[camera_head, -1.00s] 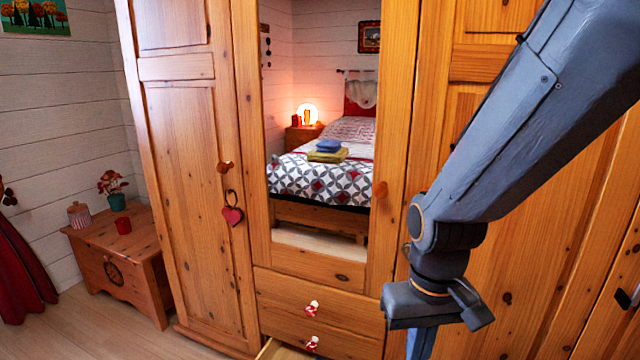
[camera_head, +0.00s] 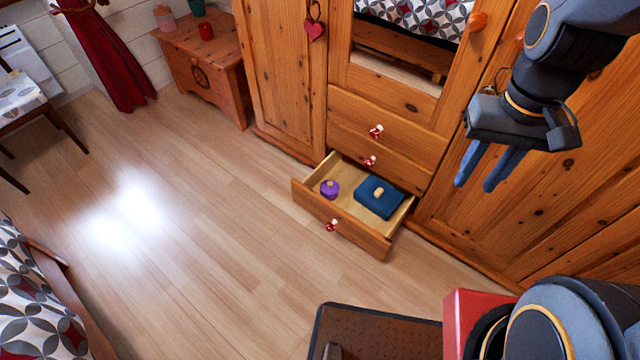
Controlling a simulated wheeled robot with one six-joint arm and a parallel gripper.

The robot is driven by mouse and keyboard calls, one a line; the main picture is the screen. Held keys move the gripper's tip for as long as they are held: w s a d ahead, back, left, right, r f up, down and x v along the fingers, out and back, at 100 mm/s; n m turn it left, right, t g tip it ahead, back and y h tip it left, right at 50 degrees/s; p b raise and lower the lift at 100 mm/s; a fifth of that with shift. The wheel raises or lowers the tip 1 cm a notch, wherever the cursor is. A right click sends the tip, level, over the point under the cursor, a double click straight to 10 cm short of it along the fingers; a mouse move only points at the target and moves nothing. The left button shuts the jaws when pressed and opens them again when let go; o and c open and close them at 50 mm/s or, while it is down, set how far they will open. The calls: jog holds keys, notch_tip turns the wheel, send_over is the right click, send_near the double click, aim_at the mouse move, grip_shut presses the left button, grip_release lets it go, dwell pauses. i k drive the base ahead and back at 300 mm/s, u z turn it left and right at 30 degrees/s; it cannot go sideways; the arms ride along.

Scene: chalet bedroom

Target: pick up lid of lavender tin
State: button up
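A small round purple tin (camera_head: 329,189) with a knob on top sits in the left part of the open bottom drawer (camera_head: 342,232) of the wardrobe. It looks like the lavender tin; its lid seems to be on, but it is small in view. My gripper (camera_head: 474,188) hangs in the air at the upper right, in front of the wardrobe, well to the right of the drawer. Its two blue fingers point down with a narrow gap between them, and nothing shows between them.
A dark blue folded item (camera_head: 368,192) with a small beige thing (camera_head: 378,193) on it lies beside the tin. The wooden wardrobe (camera_head: 290,90) stands behind. A wooden chest (camera_head: 225,85) is at the upper left. The floor (camera_head: 220,250) in front of the drawer is clear. A bed corner (camera_head: 35,310) is lower left.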

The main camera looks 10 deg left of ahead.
aim_at(329, 188)
jog(key=u, duration=2.25)
jog(key=i, duration=0.7)
jog(key=z, duration=2.45)
